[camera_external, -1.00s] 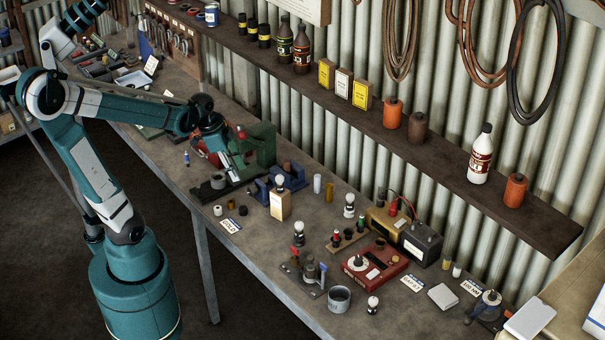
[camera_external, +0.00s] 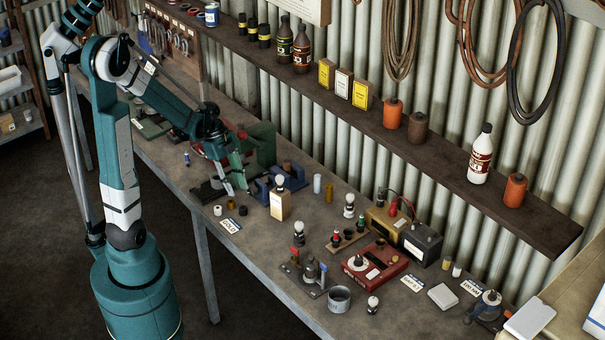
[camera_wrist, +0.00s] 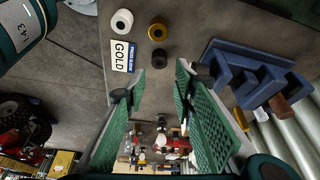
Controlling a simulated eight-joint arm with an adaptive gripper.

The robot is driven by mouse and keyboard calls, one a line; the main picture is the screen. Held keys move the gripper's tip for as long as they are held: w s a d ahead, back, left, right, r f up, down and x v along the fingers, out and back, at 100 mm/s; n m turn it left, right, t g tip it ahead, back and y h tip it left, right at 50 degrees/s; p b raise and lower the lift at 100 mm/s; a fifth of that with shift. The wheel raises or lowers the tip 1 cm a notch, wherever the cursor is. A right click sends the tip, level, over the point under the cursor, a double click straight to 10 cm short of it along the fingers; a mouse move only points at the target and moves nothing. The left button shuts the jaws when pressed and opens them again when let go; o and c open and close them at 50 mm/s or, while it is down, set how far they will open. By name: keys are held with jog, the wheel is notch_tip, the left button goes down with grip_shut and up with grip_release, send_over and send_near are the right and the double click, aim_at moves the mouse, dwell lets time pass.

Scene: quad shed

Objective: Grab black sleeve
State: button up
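The black sleeve (camera_external: 243,210) stands on the bench near its front edge in the external view, beside a brass sleeve (camera_external: 231,203) and a white sleeve (camera_external: 218,210). In the wrist view the black sleeve (camera_wrist: 159,57) lies just past my fingertips, in line with the gap between them. The brass sleeve (camera_wrist: 157,28) and white sleeve (camera_wrist: 121,21) are farther up the picture. My gripper (camera_external: 234,190) points down above the bench, a little behind the sleeves. It also shows in the wrist view (camera_wrist: 160,72), with two green-padded fingers apart and nothing between them.
A blue block fixture (camera_wrist: 245,75) stands right of my fingers in the wrist view. A GOLD label card (camera_wrist: 122,54) lies left of the black sleeve. A bottle-like tan box with a bulb (camera_external: 280,204) stands to the right. Bare bench lies in front of it.

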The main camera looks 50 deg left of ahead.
aim_at(242, 208)
jog(key=shift+a+f+m, duration=0.2)
jog(key=shift+f+m, duration=0.1)
jog(key=shift+f, duration=0.15)
jog(key=shift+x, duration=1.3)
jog(key=shift+b+x, duration=0.55)
jog(key=shift+x, duration=2.05)
jog(key=shift+d, duration=0.1)
jog(key=c, duration=0.5)
